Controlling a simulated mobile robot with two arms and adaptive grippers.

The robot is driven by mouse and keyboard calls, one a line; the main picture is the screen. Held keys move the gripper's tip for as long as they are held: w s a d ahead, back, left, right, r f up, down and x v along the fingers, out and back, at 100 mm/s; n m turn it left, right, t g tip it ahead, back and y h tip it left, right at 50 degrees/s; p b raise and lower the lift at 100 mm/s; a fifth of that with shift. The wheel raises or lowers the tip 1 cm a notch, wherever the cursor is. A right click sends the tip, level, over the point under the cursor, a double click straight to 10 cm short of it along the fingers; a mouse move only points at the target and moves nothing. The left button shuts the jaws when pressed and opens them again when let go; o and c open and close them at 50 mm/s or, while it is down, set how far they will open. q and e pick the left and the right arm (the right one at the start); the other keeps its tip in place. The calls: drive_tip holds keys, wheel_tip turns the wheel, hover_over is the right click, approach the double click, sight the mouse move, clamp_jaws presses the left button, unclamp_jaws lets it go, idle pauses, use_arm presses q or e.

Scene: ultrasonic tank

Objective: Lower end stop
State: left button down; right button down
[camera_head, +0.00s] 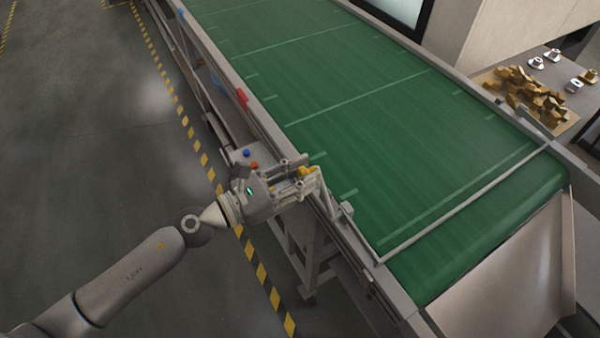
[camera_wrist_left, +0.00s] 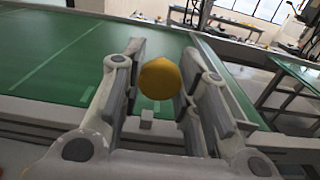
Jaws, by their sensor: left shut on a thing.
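The green conveyor belt (camera_head: 390,110) runs through the head view. A thin grey bar (camera_head: 460,207), which looks like the end stop, crosses it near its lower end; I cannot tell whether it touches the belt. My left gripper (camera_head: 310,172) is at the belt's near side rail, shut on a yellow knob (camera_head: 304,171). In the left wrist view the rounded yellow knob (camera_wrist_left: 160,78) sits between the two fingers (camera_wrist_left: 158,85). The knob's mount is hidden by the fingers. My right gripper is not in view.
A small panel with a blue button (camera_head: 246,153) and a red one is beside the gripper. A grey bracket (camera_head: 346,210) stands on the rail nearby. A sloped metal chute (camera_head: 520,265) is at the belt's end. Brass parts (camera_head: 530,92) lie on a table at right. The belt is empty.

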use_arm(q)
drive_tip(key=shift+r, duration=0.1)
drive_tip(key=c, duration=1.4)
unclamp_jaws()
drive_tip(key=shift+d, duration=0.1)
drive_tip(key=shift+o, duration=1.7)
drive_tip(key=shift+d, duration=0.2)
drive_tip(key=shift+a, duration=0.1)
drive_tip(key=shift+a, duration=0.15)
drive_tip(key=v, duration=1.1)
drive_tip(key=shift+s+a, duration=0.15)
drive_tip(key=shift+s, duration=0.15)
